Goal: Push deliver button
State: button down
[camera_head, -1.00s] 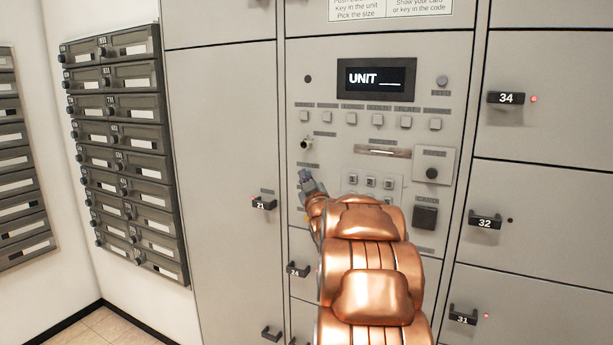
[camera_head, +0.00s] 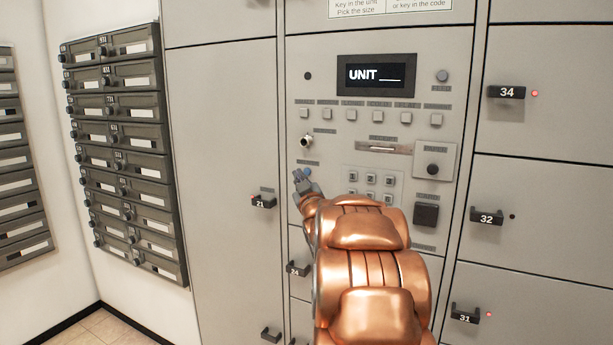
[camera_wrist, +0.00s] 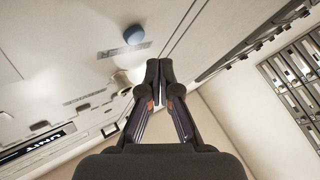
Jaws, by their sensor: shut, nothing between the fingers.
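In the head view the blue button (camera_head: 308,172) shows just at the tip of my gripper (camera_head: 300,180), partly covered. In the wrist view my gripper (camera_wrist: 159,70) is shut and empty. Its fingertips point toward the panel area below and right of the button, and I see a gap in the picture between them and the button. I cannot tell the depth to the panel.
Above are a metal knob (camera_head: 306,141), a row of small square buttons (camera_head: 351,117) and the "UNIT" screen (camera_head: 376,75). A keypad (camera_head: 371,180) lies to the right, partly behind my arm. Locker handle 21 (camera_head: 263,202) protrudes at left. Mailboxes (camera_head: 125,150) line the left wall.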

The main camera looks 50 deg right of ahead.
jog(key=shift+s+a+f+b, duration=0.15)
jog(key=shift+a+b, duration=0.15)
jog(key=shift+a, duration=0.25)
jog(key=shift+s+a+r+b, duration=0.1)
jog(key=shift+s+a+b, duration=0.15)
jog(key=shift+a, duration=0.3)
jog(key=shift+s+a+f+b, duration=0.1)
jog(key=shift+a+b, duration=0.25)
jog(key=shift+a, duration=0.2)
